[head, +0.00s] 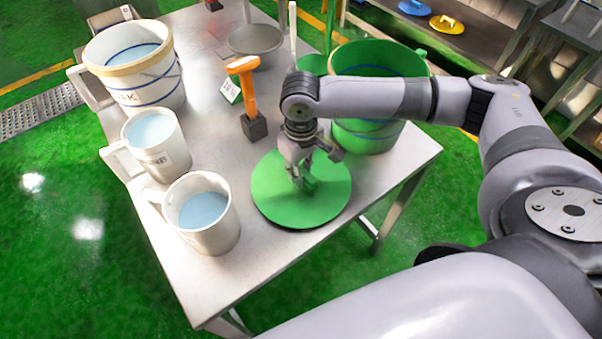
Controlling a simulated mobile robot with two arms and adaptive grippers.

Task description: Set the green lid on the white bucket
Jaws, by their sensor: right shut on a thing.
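The green lid (270,200) is a flat round disc with an upright handle, at the front right of the steel table. I cannot tell whether it rests on the tabletop or is just above it. My right gripper (302,178) points down over the lid and is shut on its handle, which the fingers partly hide. The white bucket (148,88) stands upright at the back left of the table, apart from the lid. It has a tan rim and blue bands, is open at the top and holds pale blue liquid. My left gripper is not in view.
Two white jugs (165,163) (222,232) of blue liquid stand along the left side of the steel table (225,285). An orange-handled tool (246,90) stands upright between bucket and lid. A green bucket (370,137) is behind my right arm. A grey bowl (256,40) is at the back.

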